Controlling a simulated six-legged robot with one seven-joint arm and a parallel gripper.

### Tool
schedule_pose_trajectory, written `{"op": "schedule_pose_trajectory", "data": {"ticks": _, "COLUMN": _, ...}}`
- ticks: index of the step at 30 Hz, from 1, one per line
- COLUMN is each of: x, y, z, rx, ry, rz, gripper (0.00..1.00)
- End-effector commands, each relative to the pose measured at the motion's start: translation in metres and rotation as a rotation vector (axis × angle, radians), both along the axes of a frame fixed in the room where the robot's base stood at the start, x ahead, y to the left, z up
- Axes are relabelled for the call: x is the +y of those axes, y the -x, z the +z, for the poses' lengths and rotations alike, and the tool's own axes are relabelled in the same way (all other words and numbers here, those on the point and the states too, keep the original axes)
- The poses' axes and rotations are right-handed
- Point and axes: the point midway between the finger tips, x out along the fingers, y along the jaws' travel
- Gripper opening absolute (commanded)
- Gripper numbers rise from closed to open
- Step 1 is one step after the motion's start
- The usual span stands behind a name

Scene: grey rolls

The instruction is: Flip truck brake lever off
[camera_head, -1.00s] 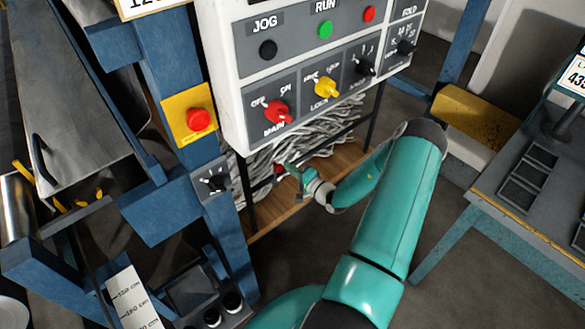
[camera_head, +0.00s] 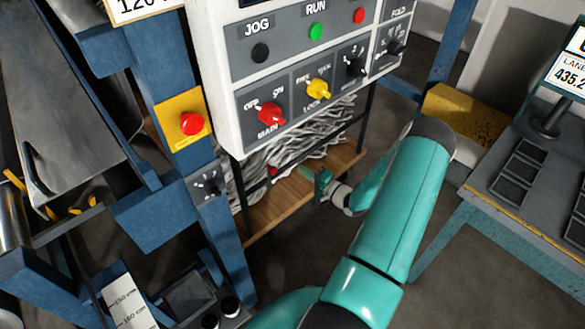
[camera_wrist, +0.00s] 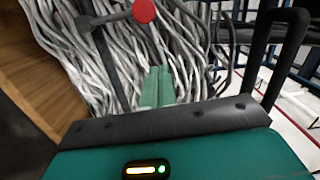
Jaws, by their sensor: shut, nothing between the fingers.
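A dark lever with a round red knob (camera_wrist: 143,11) shows at the top of the wrist view, its bar running to the left. It looks like the brake lever. A small red spot, probably the same knob (camera_head: 272,170), shows in the head view below the control panel, in front of the grey strands. My gripper (camera_head: 316,180) is to the right of it in the head view, apart from it. In the wrist view my green fingers (camera_wrist: 157,86) are together, empty, and below the knob in the picture. The lever's pivot is hard to make out.
A white control panel (camera_head: 222,70) with knobs and buttons hangs above. Grey strands (camera_head: 312,140) lie on a wooden platform (camera_head: 275,217) between dark posts. A blue frame (camera_head: 150,215) stands left, and a teal-edged table (camera_head: 480,232) right. Open floor lies between.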

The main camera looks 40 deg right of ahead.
Motion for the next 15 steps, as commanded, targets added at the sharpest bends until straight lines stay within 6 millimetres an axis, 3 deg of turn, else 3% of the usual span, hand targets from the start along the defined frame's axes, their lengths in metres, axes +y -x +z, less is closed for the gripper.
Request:
{"op": "schedule_pose_trajectory", "data": {"ticks": 6, "x": -0.006, "y": 0.038, "z": 0.001, "rx": 0.0, "ry": 0.001, "rz": -0.002, "gripper": 0.0}}
{"op": "schedule_pose_trajectory", "data": {"ticks": 15, "x": -0.006, "y": 0.05, "z": 0.001, "rx": -0.001, "ry": 0.001, "rz": 0.0, "gripper": 0.0}}
